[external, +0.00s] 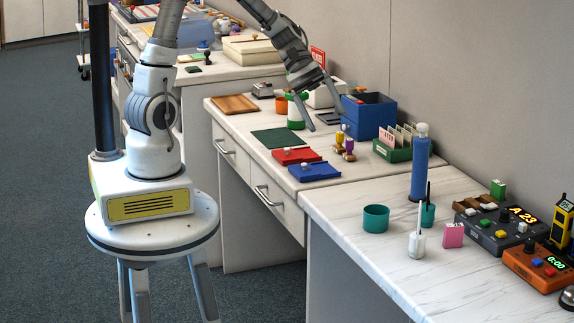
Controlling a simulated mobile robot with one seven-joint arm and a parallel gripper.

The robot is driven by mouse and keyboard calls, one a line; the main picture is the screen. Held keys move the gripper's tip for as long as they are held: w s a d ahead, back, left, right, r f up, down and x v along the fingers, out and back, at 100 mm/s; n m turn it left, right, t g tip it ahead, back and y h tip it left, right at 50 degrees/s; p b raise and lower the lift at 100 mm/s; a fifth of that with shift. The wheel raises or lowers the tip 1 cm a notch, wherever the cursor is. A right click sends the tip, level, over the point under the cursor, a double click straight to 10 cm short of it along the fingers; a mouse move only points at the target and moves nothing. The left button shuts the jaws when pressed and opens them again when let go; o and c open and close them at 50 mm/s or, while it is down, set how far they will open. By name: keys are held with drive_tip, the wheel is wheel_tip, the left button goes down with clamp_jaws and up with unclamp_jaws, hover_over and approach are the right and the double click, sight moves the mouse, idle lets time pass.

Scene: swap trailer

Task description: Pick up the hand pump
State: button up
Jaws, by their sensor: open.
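A tall blue cylinder with a pale knob on top (421,165) stands upright on the near white desk; it looks like the hand pump, though I cannot be sure. My gripper (325,118) is open above the middle desk, to the left of and farther back than the blue cylinder. It points downward with nothing visible between its fingers. A green and white container (296,112) stands beside or behind the left finger; I cannot tell the gap.
A blue box (367,117) and a green card holder (392,149) stand between my gripper and the cylinder. Around the cylinder are a teal cup (376,218), a white bottle (417,245) and a teal pot (428,215). The near desk's front is clear.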

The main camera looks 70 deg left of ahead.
drive_tip(key=w+a+f+n+t+h+b, duration=0.2)
drive_tip(key=w+f+n+t+h+b, duration=0.15)
drive_tip(key=w+f+n, duration=0.45)
drive_tip(key=n+t+h+b, duration=0.1)
drive_tip(key=n+t+b, duration=0.1)
drive_tip(key=n+t, duration=0.45)
approach(421, 146)
drive_tip(key=s+a+f, duration=0.1)
drive_tip(key=a+f, duration=0.1)
drive_tip(key=a, duration=0.3)
drive_tip(key=b+x, duration=0.3)
drive_tip(key=x, duration=1.4)
drive_tip(key=shift+f, duration=0.55)
drive_tip(key=shift+s, duration=0.1)
clamp_jaws()
